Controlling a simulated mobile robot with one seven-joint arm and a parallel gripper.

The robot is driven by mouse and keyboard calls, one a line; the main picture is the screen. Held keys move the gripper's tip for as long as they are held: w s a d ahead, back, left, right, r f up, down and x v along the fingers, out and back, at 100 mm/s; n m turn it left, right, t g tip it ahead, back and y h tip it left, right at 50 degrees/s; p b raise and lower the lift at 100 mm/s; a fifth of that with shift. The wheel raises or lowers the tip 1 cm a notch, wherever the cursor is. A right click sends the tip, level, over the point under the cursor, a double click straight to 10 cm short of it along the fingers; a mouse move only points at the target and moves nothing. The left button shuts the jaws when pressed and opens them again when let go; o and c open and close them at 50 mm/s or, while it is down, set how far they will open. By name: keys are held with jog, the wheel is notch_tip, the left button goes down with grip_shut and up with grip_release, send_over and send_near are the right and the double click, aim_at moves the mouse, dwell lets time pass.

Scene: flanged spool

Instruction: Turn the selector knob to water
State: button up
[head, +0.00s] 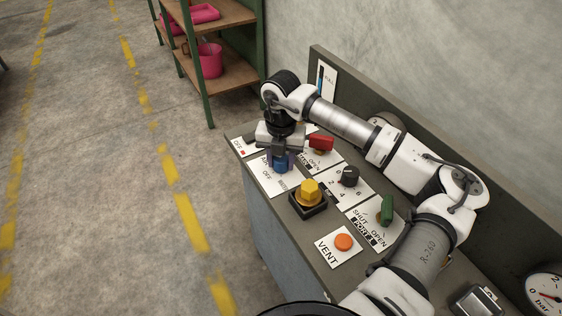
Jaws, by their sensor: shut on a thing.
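The selector knob (281,161) is blue and sits on a white label plate (279,187) near the far end of the grey console. The plate's visible lettering includes OFF, and the rest is partly covered or too small to read surely. My gripper (280,152) reaches down over the knob from above, shut on it. The fingers hide much of the knob, so I cannot tell which marking it points to.
Close by stand a yellow hexagonal knob (310,192), a red handle (320,143), a black dial (348,176), a green handle (387,209) and an orange VENT button (343,242). A gauge (546,296) is at the lower right. A shelf (207,60) stands behind; the floor at left is clear.

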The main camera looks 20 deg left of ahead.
jog(key=n+b, duration=0.2)
jog(key=b, duration=0.1)
jog(key=shift+f, duration=0.3)
jog(key=n+b, duration=0.5)
jog(key=n, duration=0.1)
jog(key=n+b, duration=0.3)
jog(key=shift+r+n, duration=0.2)
jog(key=shift+n, duration=0.1)
jog(key=n+b, duration=0.1)
jog(key=n, duration=0.4)
jog(key=shift+r+b, duration=0.1)
jog(key=shift+b, duration=0.3)
jog(key=n, duration=0.6)
jog(key=shift+b, duration=0.35)
jog(key=shift+n, duration=0.3)
jog(key=o, duration=1)
